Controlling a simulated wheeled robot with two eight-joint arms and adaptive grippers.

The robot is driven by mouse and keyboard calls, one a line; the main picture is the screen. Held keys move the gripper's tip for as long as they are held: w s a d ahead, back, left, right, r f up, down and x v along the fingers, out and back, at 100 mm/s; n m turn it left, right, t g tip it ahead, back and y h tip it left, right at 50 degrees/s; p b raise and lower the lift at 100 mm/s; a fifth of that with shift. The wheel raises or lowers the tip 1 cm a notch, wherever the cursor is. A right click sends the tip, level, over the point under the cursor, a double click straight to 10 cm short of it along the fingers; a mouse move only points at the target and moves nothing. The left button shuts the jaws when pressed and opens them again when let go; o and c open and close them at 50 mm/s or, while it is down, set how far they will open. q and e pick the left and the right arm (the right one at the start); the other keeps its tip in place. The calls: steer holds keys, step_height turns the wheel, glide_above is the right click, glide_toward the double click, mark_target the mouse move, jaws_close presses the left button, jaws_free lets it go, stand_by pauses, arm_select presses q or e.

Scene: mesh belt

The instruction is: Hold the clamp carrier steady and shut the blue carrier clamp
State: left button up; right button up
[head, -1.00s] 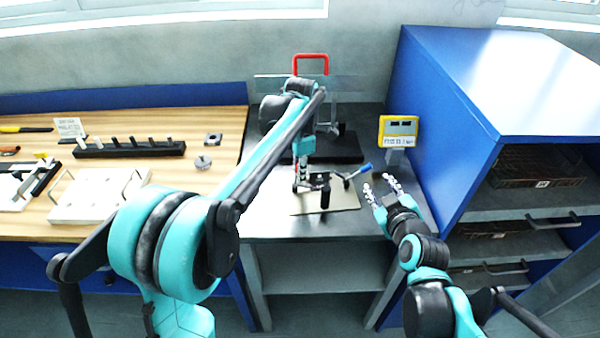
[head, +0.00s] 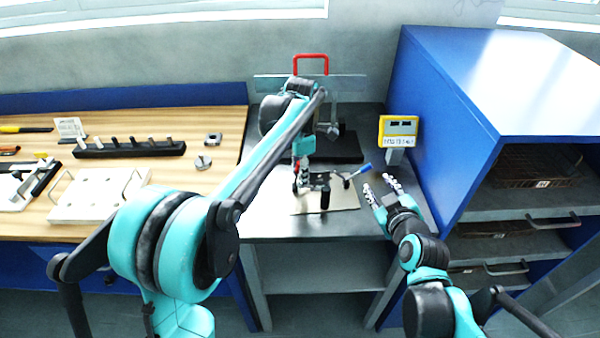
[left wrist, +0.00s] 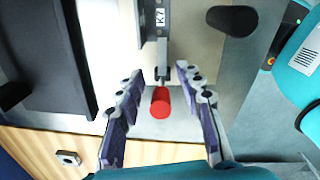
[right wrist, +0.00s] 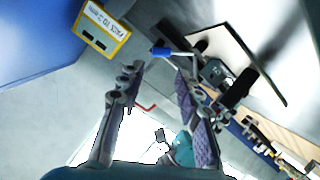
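The clamp carrier (head: 319,180) stands on a beige plate (head: 345,198) on the dark-topped bench; its K7-labelled bar (left wrist: 161,22) shows in the left wrist view. A black upright grip (head: 325,198) stands at its front. The blue clamp handle (head: 362,169) sticks out at its right, angled up; it also shows in the right wrist view (right wrist: 162,52). My left gripper (left wrist: 166,80) is open, its fingers either side of a red cylinder (left wrist: 160,103), with gaps visible. My right gripper (right wrist: 160,74) is open and empty, just short of the blue handle; it also shows in the head view (head: 378,184).
A yellow display box (head: 398,127) stands behind my right gripper. A blue cabinet (head: 460,100) rises at the right. A red-handled fixture (head: 311,60) is at the back. The wooden bench (head: 215,120) at left holds a black pegged rack (head: 125,148) and a white block.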

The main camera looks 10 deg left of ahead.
arm_select(q)
steer(key=shift+r, duration=0.1)
